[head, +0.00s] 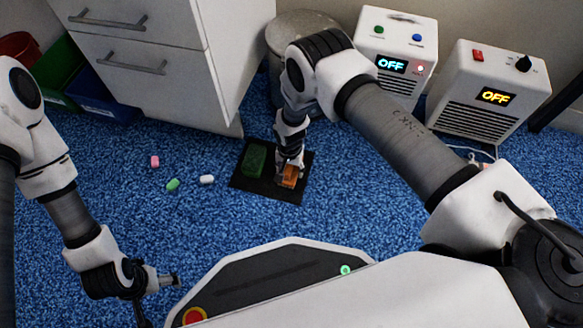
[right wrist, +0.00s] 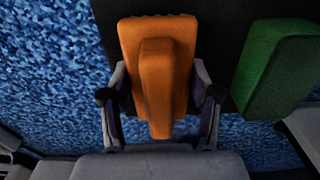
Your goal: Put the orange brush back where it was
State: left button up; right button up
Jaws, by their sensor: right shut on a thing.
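The orange brush (head: 289,178) is at the right part of a black mat (head: 268,190) on the blue carpet. My right gripper (head: 291,162) reaches down to it and is shut on it. In the right wrist view the orange brush (right wrist: 156,65) sits between the two fingers of my right gripper (right wrist: 160,105), over the black mat (right wrist: 215,30). Whether its underside touches the mat is hidden. A green brush (head: 254,160) lies on the left part of the mat, also seen in the right wrist view (right wrist: 280,70). My left gripper (head: 150,300) is low at the left, its fingers unclear.
Pink (head: 155,161), green (head: 172,184) and white (head: 207,179) small pieces lie on the carpet left of the mat. A white drawer cabinet (head: 150,50), a grey bin (head: 290,30) and two white heater-like boxes reading OFF (head: 400,45) stand behind. Open carpet lies left of the mat.

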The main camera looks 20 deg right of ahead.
jog(key=o, duration=1.1)
jog(key=shift+f, duration=0.15)
notch_tip(320, 180, up, 11)
jog(key=p, duration=0.6)
jog(key=shift+r+p, duration=0.2)
jog(key=shift+p, duration=0.2)
jog(key=shift+r, duration=0.5)
jog(key=s+d+n, duration=0.2)
jog(key=s+d, duration=0.5)
jog(key=s, duration=0.4)
jog(key=s+d+r+n, duration=0.1)
jog(key=s+r, duration=0.1)
jog(key=s, duration=0.3)
jog(key=s+d+r+n, duration=0.1)
jog(key=s+r+n, duration=0.1)
jog(key=s, duration=0.3)
jog(key=s+d+r+n, duration=0.1)
jog(key=s+r, duration=0.1)
jog(key=s, duration=0.3)
jog(key=shift+s+r, duration=0.2)
jog(key=shift+s, duration=0.15)
